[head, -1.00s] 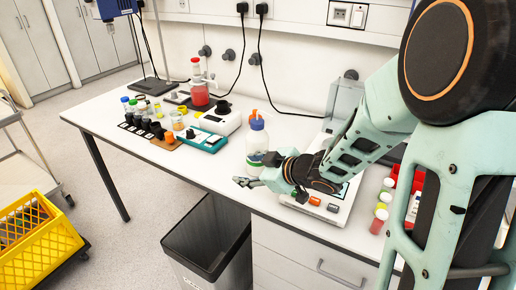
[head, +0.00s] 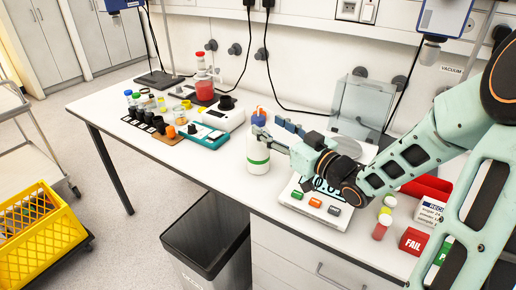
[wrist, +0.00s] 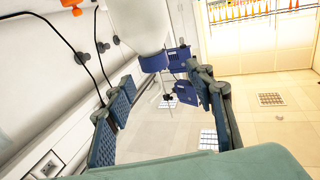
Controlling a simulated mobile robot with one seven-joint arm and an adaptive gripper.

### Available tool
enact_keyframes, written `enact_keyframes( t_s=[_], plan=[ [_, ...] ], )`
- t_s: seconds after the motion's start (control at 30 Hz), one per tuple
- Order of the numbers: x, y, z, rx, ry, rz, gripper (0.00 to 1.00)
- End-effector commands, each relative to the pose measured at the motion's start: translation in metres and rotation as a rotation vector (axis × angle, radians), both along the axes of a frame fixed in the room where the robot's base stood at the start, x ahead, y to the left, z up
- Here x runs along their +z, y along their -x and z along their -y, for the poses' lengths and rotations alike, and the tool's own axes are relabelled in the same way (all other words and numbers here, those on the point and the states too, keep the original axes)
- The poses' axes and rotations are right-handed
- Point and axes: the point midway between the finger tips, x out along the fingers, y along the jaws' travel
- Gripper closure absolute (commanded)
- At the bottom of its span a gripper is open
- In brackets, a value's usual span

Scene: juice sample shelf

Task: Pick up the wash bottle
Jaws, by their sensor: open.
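The wash bottle (head: 258,160) is white with a green band and a blue and orange top. It stands upright on the white bench near its front edge. My gripper (head: 275,130) is open at the right of its upper part, and one finger overlaps the bottle's shoulder in the head view. In the wrist view, the pale bottle body (wrist: 138,22) is at the top, just past the fingertips of my open gripper (wrist: 163,88). Nothing is between the fingers. I cannot tell whether a finger touches the bottle.
A scale (head: 310,201) sits right of the bottle under my arm, with coloured blocks on its front. Left are a teal device (head: 206,139), a white device (head: 223,118) and several sample jars. A bin (head: 204,238) stands below the front edge. A red FAIL block (head: 413,241) is right.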

Motion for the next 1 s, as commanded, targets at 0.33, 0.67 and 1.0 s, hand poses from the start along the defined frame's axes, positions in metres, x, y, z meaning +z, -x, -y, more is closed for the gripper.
enact_keyframes(
  t_s=[0.33, 0.67, 1.0],
  plan=[
    [-0.004, -0.029, -0.018, 0.001, -0.002, -0.001, 0.51],
    [-0.006, -0.056, -0.035, 0.000, 0.002, -0.001, 0.51],
    [-0.006, -0.056, -0.035, -0.001, 0.003, -0.002, 0.68]
  ],
)
